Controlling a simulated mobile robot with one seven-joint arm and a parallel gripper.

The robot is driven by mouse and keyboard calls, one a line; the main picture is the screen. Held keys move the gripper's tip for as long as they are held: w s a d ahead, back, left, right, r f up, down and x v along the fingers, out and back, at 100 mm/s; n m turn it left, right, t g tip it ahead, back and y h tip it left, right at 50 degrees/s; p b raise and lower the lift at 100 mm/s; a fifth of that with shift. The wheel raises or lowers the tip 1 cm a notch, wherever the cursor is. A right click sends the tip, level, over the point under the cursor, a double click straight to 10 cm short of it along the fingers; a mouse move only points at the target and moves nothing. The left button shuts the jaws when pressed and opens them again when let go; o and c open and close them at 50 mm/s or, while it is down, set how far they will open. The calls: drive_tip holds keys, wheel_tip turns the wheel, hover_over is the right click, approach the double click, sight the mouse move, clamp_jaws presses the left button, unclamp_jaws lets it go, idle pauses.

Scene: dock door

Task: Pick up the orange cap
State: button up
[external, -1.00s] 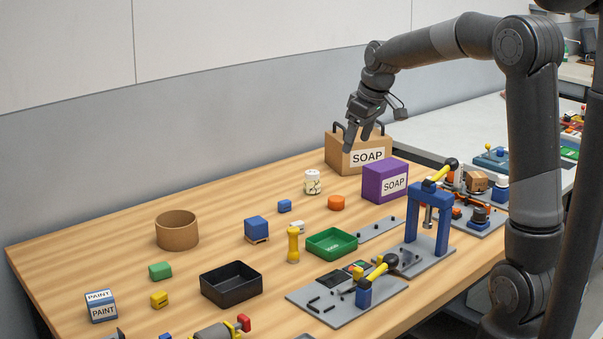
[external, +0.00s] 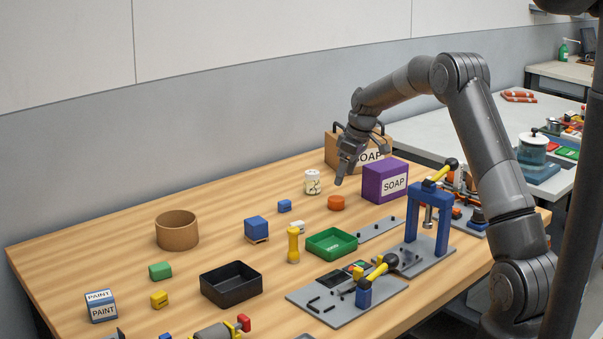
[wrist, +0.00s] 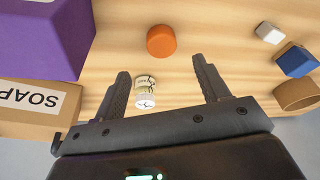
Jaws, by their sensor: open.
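My gripper (external: 345,180) is above the table, slightly above and behind the cap, pointing down. In the wrist view my gripper (wrist: 162,78) has its two fingers wide apart with nothing held between them.
A white patterned jar (external: 312,182) stands just left of my gripper. A green tray (external: 331,243) lies in front of the cap. A blue press (external: 411,215) stands front right.

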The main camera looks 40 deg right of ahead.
sight(337, 198)
drive_tip(key=x, duration=0.8)
drive_tip(key=shift+s+a, duration=0.1)
drive_tip(key=shift+s, duration=0.05)
drive_tip(key=shift+c, duration=0.6)
drive_tip(key=c, duration=0.9)
drive_tip(key=shift+c, duration=0.2)
